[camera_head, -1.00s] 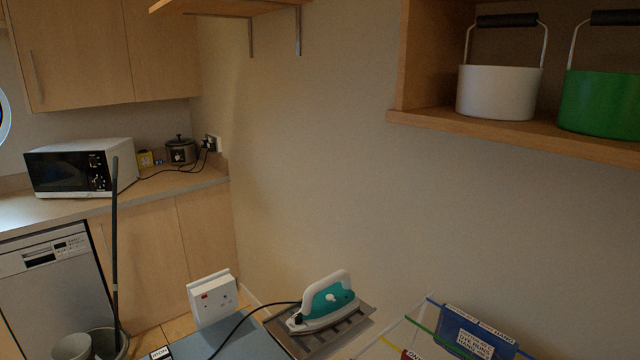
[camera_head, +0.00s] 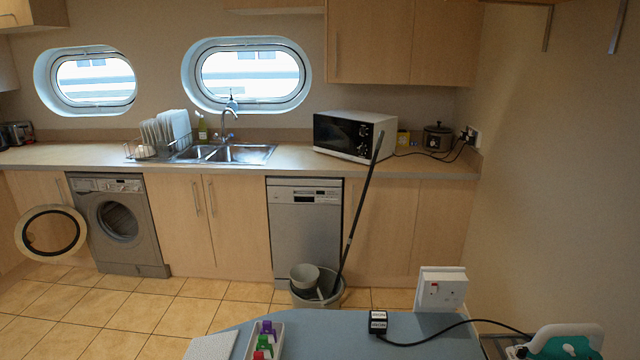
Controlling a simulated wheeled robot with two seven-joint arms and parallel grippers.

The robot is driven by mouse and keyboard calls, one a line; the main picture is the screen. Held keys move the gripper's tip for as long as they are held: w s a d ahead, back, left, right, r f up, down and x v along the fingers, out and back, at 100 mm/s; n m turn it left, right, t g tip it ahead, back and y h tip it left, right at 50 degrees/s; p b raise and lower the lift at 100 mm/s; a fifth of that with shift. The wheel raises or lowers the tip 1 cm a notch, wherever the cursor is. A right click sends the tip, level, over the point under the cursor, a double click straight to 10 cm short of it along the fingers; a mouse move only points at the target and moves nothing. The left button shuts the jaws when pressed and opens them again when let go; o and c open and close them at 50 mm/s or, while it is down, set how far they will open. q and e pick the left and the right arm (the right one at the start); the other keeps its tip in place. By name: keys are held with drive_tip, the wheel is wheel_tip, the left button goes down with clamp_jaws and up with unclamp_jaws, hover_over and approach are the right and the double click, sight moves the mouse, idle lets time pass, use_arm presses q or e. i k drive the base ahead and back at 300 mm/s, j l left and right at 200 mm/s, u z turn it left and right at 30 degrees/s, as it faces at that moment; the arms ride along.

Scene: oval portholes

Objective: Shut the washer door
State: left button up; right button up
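The washer (camera_head: 127,240) is a grey front-loading machine under the counter at the left. The drum opening (camera_head: 118,221) is uncovered and looks dark inside. Neither of my grippers shows in the head view.
An ironing board (camera_head: 405,340) with an iron (camera_head: 566,342) and a small tray of bottles (camera_head: 265,341) stands close in front. A bucket with a mop (camera_head: 321,297) stands before the dishwasher (camera_head: 304,225). The tiled floor (camera_head: 110,315) before the washer is clear.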

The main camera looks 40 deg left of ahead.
sight(23, 239)
drive_tip(key=k+j+u, duration=0.1)
drive_tip(key=j, duration=0.3)
drive_tip(key=k+j+u, duration=0.1)
drive_tip(key=j, duration=0.35)
drive_tip(key=k+j+u, duration=0.1)
drive_tip(key=j, duration=0.3)
drive_tip(key=k+j, duration=0.2)
drive_tip(key=j, duration=0.25)
drive_tip(key=k+j+u, duration=0.15)
drive_tip(key=j, duration=0.3)
